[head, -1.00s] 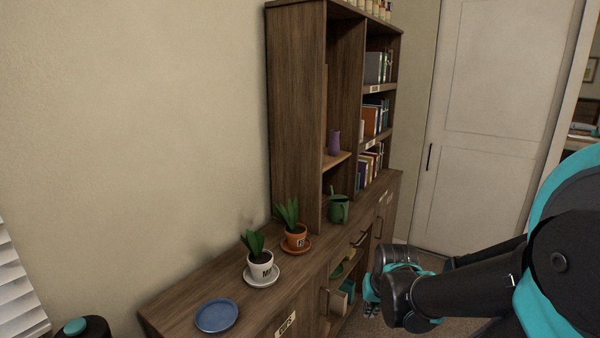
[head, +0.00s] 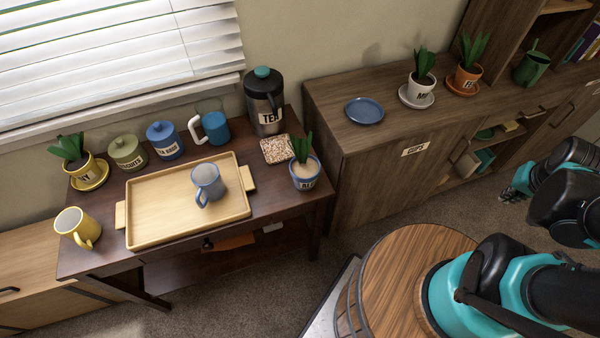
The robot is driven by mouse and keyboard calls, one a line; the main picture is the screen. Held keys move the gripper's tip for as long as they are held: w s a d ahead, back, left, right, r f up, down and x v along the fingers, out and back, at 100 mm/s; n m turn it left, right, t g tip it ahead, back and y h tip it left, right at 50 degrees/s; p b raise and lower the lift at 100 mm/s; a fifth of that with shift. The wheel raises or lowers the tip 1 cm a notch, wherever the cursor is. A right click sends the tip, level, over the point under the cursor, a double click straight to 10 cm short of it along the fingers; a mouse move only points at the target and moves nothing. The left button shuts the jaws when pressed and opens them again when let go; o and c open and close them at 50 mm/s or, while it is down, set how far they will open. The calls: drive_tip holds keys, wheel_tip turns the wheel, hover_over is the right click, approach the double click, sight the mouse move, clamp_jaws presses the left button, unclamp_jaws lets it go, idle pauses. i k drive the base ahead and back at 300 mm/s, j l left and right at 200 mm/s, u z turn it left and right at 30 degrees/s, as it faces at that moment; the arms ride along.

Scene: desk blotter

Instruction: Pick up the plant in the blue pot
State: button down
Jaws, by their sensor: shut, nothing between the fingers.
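The plant in the blue pot (head: 305,174) stands upright on the right end of the dark wooden table (head: 289,205), beside the tray. Its pot is blue with a pale label and its leaves are green. My gripper (head: 511,190) shows at the right edge of the head view, partly behind my arm. It is shut and empty, in front of the cabinet and well to the right of the plant, touching nothing.
A wooden tray (head: 150,232) with a blue-grey mug (head: 208,184) lies left of the plant. A coaster (head: 276,149) and a dark tea flask (head: 265,105) stand behind it. A cabinet (head: 350,144) bears a blue saucer (head: 364,110) and two potted plants.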

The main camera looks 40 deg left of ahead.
sight(305, 168)
drive_tip(key=u, duration=0.45)
drive_tip(key=k+l+u, duration=0.1)
drive_tip(key=u, duration=0.85)
drive_tip(key=k+l+u, duration=0.1)
drive_tip(key=u, duration=0.35)
drive_tip(key=k+l+u, duration=0.2)
drive_tip(key=l, duration=0.2)
drive_tip(key=k+l+u, duration=0.2)
drive_tip(key=l, duration=0.15)
drive_tip(key=k+l+u, duration=0.2)
drive_tip(key=l, duration=0.15)
